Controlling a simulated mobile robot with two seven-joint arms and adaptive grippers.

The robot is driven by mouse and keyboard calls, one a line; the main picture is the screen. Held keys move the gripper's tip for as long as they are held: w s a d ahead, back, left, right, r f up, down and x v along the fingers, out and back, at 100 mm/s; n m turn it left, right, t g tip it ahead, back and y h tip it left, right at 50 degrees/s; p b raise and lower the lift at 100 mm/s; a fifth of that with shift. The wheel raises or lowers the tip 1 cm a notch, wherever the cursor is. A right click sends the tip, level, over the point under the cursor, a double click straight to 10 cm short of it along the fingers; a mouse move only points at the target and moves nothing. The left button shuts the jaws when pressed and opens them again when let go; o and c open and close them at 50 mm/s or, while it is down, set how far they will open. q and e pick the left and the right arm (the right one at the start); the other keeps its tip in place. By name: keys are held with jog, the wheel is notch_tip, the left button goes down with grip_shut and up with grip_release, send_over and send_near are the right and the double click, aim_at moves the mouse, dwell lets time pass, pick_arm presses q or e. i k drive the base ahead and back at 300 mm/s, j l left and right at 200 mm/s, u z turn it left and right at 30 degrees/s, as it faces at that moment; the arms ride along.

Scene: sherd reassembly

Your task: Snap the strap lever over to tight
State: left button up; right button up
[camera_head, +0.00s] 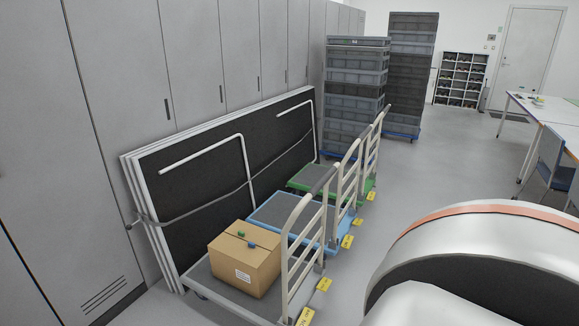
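A dark strap (205,208) runs across the front of a stack of dark, white-framed panels (205,165) that leans on the cabinets at the left. The strap's left end reaches a small fitting (139,221) at the panels' left edge. It is too small to tell whether this is the strap lever, or how a lever stands. Neither of my grippers is in view.
Flat trolleys with upright handles stand before the panels; the nearest carries a cardboard box (245,262). Yellow tags (324,284) lie beside them. Grey crate stacks (355,95) stand behind. Open floor (430,165) lies to the right, before tables (540,105). A white rounded arm part of mine fills the lower right.

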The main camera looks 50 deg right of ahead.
aim_at(128, 227)
jog(key=z, duration=1.4)
jog(key=i+j+u, duration=0.2)
jog(key=i, duration=0.3)
jog(key=i+j+u, duration=0.2)
jog(key=i, duration=0.35)
jog(key=i+j+u, duration=0.25)
jog(key=i, duration=0.3)
jog(key=i+l, duration=0.25)
jog(key=i, duration=0.2)
